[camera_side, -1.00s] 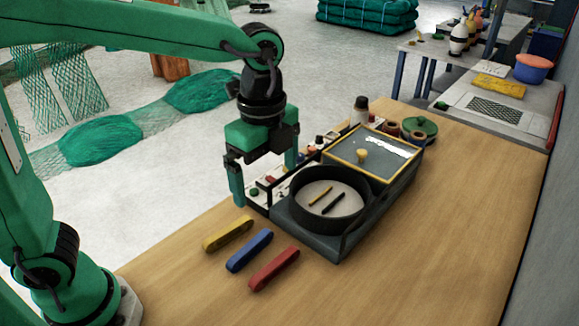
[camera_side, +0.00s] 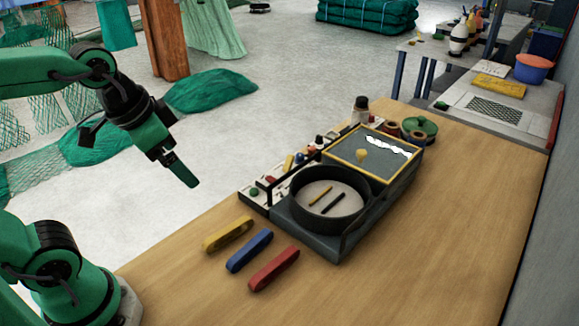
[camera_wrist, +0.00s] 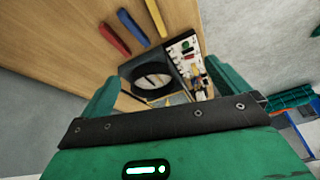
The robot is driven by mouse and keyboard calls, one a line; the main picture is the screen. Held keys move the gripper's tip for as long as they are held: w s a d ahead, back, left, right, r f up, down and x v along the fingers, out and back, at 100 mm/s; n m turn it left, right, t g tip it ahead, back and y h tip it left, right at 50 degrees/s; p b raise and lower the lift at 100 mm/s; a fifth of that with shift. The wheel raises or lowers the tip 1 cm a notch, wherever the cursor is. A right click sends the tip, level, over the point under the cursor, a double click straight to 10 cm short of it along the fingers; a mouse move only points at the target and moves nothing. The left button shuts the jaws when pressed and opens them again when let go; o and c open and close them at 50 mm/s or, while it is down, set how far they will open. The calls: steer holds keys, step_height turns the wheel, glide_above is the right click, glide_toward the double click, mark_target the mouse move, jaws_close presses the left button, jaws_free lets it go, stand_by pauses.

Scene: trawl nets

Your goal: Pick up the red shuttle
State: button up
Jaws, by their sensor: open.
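The red shuttle (camera_side: 274,269) lies flat on the wooden table, nearest the front of the row in the side view. The blue shuttle (camera_side: 249,251) and the yellow shuttle (camera_side: 228,235) lie beside it, apart from each other. In the wrist view the red shuttle (camera_wrist: 114,39) is at the upper left. My gripper (camera_side: 188,178) is in the air left of the shuttles, beyond the table edge, tilted down to the right. In the wrist view its two fingers (camera_wrist: 168,92) stand wide apart with nothing held between them.
A dark tray (camera_side: 338,247) with a round black pan (camera_side: 357,222) and a yellow-rimmed lid panel (camera_side: 352,158) stands right of the shuttles. A narrow rack of small items (camera_side: 262,188) runs behind it. The table (camera_side: 440,230) is clear at the right and front.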

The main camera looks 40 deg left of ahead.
steer(key=s+a+n, duration=0.1)
steer(key=s+a+f+n, duration=0.1)
steer(key=n, duration=0.1)
steer(key=shift+t, duration=0.4)
steer(key=c, duration=1.2)
steer(key=shift+c, duration=0.2)
steer(key=shift+w+d, duration=0.1)
steer(key=g, duration=0.6)
glide_above(280, 261)
step_height(280, 261, down, 15)
steer(key=shift+f, duration=1.5)
